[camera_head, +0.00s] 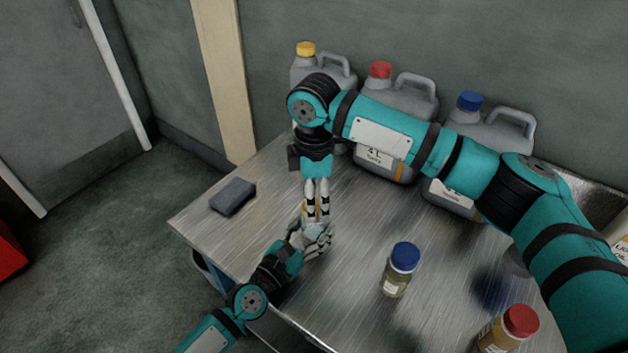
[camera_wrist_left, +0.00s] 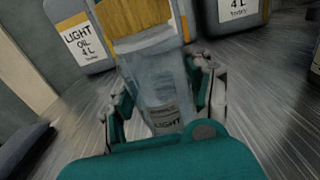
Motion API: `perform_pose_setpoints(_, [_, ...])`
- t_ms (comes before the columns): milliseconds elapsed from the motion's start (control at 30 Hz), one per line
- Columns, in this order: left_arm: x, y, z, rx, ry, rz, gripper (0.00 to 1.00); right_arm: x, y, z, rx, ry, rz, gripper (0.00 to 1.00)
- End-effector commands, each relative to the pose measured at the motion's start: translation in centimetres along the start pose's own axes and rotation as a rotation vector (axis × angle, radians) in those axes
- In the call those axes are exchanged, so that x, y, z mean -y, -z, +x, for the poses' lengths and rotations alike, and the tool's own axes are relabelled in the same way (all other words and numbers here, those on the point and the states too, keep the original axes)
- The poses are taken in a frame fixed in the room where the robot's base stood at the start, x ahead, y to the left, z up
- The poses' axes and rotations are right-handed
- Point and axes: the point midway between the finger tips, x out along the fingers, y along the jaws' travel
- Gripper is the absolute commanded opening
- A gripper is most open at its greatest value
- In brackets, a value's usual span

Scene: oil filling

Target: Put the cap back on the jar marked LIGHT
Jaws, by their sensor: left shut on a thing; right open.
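A clear jar marked LIGHT (camera_wrist_left: 160,95) is in my left gripper, which is shut on it low on the jar; the left wrist view shows the fingers on both sides. In the head view my left gripper (camera_head: 314,238) holds it near the table's left front edge. A yellow cap (camera_wrist_left: 138,18) shows at the top of the jar, cut off by the picture's edge. I cannot tell if it is fully seated. My right gripper (camera_head: 317,203) is open, pointing down over the jar top, its fingers around the yellow cap, which is mostly hidden in the head view.
Jugs with yellow (camera_head: 306,49), red (camera_head: 381,69) and blue (camera_head: 469,101) caps stand along the back. A blue-capped jar (camera_head: 398,271) and a red-capped jar (camera_head: 509,329) stand to the right. A dark sponge-like block (camera_head: 233,197) lies at left.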

Motion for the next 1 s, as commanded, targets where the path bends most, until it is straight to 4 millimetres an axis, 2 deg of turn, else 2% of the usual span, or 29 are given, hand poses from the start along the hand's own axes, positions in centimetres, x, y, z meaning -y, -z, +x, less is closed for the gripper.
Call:
perform_pose_setpoints(200, [0.0,0.0,0.0,0.000,0.000,0.000,0.00,0.0,0.0,2.1,0.001,0.000,0.001,0.66])
perform_pose_setpoints(533, [0.0,0.0,0.0,0.000,0.000,0.000,0.00,0.0,0.0,2.4,0.000,-0.001,0.001,0.66])
perform_pose_setpoints(1000, [0.0,0.0,0.0,0.000,0.000,0.000,0.00,0.0,0.0,2.4,0.000,0.000,0.000,0.07])
